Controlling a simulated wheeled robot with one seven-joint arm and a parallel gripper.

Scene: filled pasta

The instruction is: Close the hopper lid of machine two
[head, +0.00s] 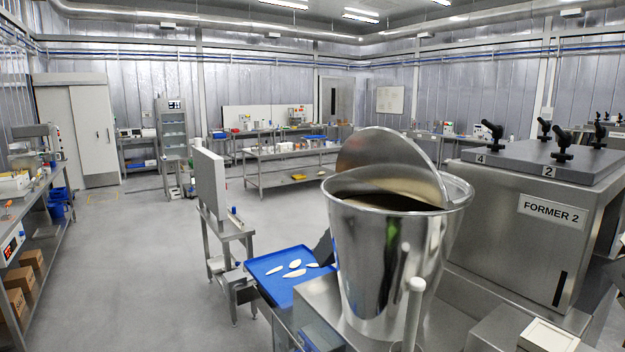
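The machine labelled FORMER 2 (553,212) stands at the right, a steel box with black clamp knobs on its top plate. Its steel hopper (375,265) is a tapered round bucket in the front, right of centre. The hopper lid (385,155) is a rounded steel plate that stands raised and tilted at the hopper's mouth. The mouth is partly uncovered, and a brownish inside shows below the lid. My gripper is not in view.
A blue tray (283,291) with several pale flat pieces lies left of the hopper. White-capped rods (413,300) stand in front of the hopper. A steel stand with an upright panel (208,180) is further left. The grey floor (130,270) at left is clear.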

